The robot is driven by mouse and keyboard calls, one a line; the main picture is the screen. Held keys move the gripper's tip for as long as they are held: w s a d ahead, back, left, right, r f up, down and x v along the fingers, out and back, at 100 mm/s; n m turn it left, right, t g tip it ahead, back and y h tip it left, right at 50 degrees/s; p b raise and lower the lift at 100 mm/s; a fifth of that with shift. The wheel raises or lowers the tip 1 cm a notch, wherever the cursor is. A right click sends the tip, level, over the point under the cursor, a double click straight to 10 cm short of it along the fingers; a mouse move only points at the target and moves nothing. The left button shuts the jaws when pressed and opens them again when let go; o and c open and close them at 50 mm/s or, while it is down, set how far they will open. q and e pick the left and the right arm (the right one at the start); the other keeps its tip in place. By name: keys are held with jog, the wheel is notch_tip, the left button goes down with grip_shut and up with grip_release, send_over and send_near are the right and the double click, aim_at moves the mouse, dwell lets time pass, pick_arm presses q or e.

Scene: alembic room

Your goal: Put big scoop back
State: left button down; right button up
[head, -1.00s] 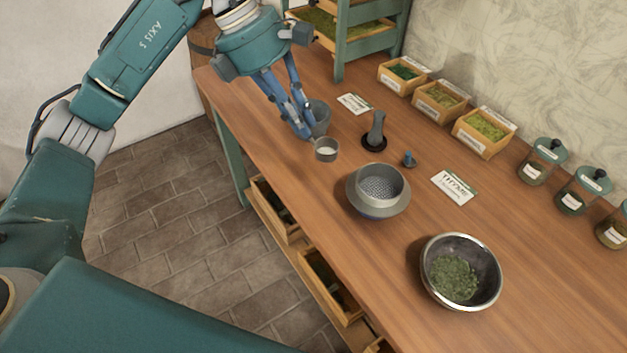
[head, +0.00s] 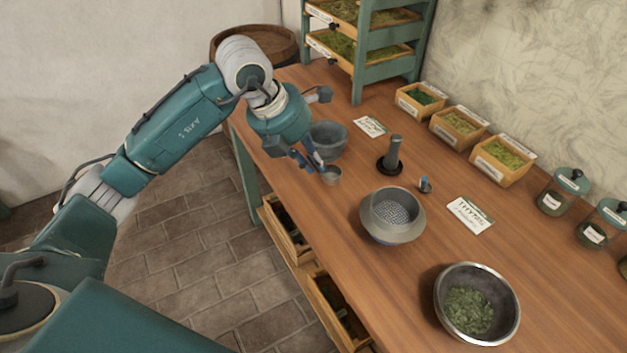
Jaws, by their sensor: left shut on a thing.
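The big scoop (head: 331,176) is a small grey metal cup near the table's left edge. My left gripper (head: 317,168) is shut on it from the left, its blue-grey fingers at the scoop's side. The scoop is just in front of a grey mortar bowl (head: 329,148); I cannot tell whether it touches the table. Its handle is hidden by the fingers. My right gripper is out of view.
A pestle (head: 393,152) stands on a black base, beside a small blue-topped item (head: 425,184). A sieve pot (head: 392,226) and a bowl of herbs (head: 478,292) stand nearer.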

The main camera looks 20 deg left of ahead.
pick_arm(q)
jog(key=shift+f+p, duration=0.35)
jog(key=shift+f, duration=3.1)
jog(key=c, duration=1.7)
grip_release()
jog(key=shift+c, duration=0.2)
jog(key=b+v, duration=0.1)
jog(key=v, duration=1.1)
jog(key=shift+b, duration=0.3)
